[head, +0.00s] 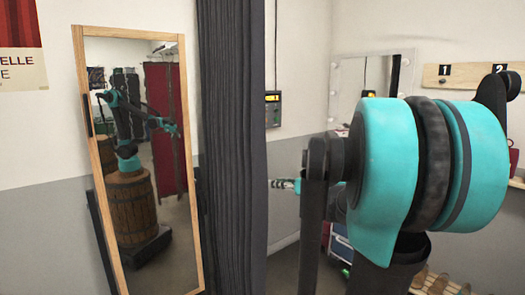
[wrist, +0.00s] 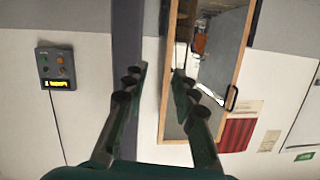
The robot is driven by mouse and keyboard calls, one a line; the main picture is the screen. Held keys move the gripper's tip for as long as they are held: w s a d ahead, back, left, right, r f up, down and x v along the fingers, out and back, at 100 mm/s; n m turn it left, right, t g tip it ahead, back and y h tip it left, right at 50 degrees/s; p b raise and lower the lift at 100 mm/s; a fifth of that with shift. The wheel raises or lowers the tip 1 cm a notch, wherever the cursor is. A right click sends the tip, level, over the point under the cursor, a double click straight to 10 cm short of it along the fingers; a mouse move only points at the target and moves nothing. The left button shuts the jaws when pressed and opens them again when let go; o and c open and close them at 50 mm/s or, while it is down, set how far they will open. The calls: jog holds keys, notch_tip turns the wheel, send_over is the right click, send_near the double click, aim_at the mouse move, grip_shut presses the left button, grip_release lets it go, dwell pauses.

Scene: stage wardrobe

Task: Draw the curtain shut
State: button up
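The curtain (head: 230,150) is dark grey and hangs in narrow vertical folds, gathered between the mirror and the control box in the head view. In the wrist view it is a dark vertical strip (wrist: 127,35), partly covered by the left-hand finger. My gripper (wrist: 155,73) is open, with pale wall showing between its fingers and no cloth visibly held. In the head view the gripper (head: 273,184) is just right of the curtain's right edge, and my arm hides part of it. I cannot tell whether a finger touches the cloth.
A wood-framed standing mirror (head: 188,150) is left of the curtain and reflects me and a barrel. A control box (head: 273,108) with buttons and a lit display is on the wall at right. A lit vanity mirror (head: 341,90) and a hook board (head: 470,76) are farther right.

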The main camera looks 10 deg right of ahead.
jog(key=w+d+r+t, duration=0.3)
jog(key=w+d+r, duration=0.15)
jog(key=r, duration=0.35)
jog(key=x, duration=1.6)
jog(key=shift+w, duration=0.25)
jog(key=shift+d, duration=0.15)
grip_shut()
